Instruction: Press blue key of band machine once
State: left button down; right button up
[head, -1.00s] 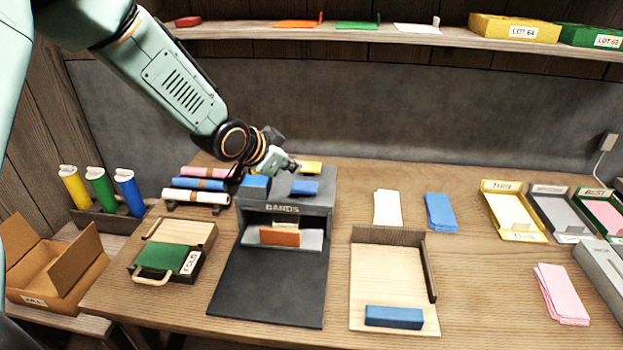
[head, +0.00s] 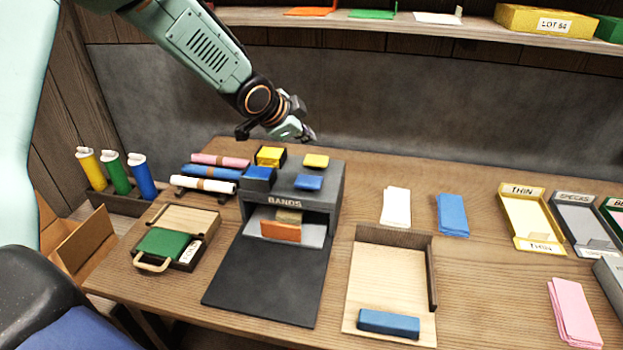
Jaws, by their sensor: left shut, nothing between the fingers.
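The grey band machine (head: 345,190), labelled BANDS, stands on the table left of the middle. Its flat blue key (head: 308,182) is on the right of its top, with a flat yellow key (head: 316,160) behind it. Taller blue (head: 259,174) and yellow (head: 270,154) blocks are on the left of the top. Orange (head: 281,230) and tan (head: 289,215) pieces lie in its opening. My left gripper (head: 306,134) is shut and empty, above the rear of the machine, apart from the blue key. My right gripper is not in view.
Rolls (head: 210,172) and a fold device (head: 187,222) stand left of the machine. A wooden tray (head: 385,275) with a blue block (head: 389,323) stands right. A shelf (head: 420,30) runs above.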

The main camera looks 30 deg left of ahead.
pick_arm(q)
jog(key=b, duration=0.7)
send_over(306, 183)
jog(key=f, duration=0.7)
jog(key=shift+w+f, duration=0.25)
jog(key=shift+w, duration=0.05)
jog(key=shift+s+d+f+b, duration=0.1)
jog(key=shift+s+f+b, duration=0.15)
jog(key=shift+f+b, duration=0.4)
jog(key=shift+f, duration=0.1)
jog(key=shift+a+f+b, duration=0.15)
jog(key=shift+a+b, duration=0.05)
jog(key=shift+b, duration=0.1)
jog(key=shift+w, duration=0.25)
jog(key=shift+s+d, duration=0.1)
jog(key=shift+d, duration=0.1)
jog(key=shift+s+a, duration=0.1)
jog(key=shift+s, duration=0.05)
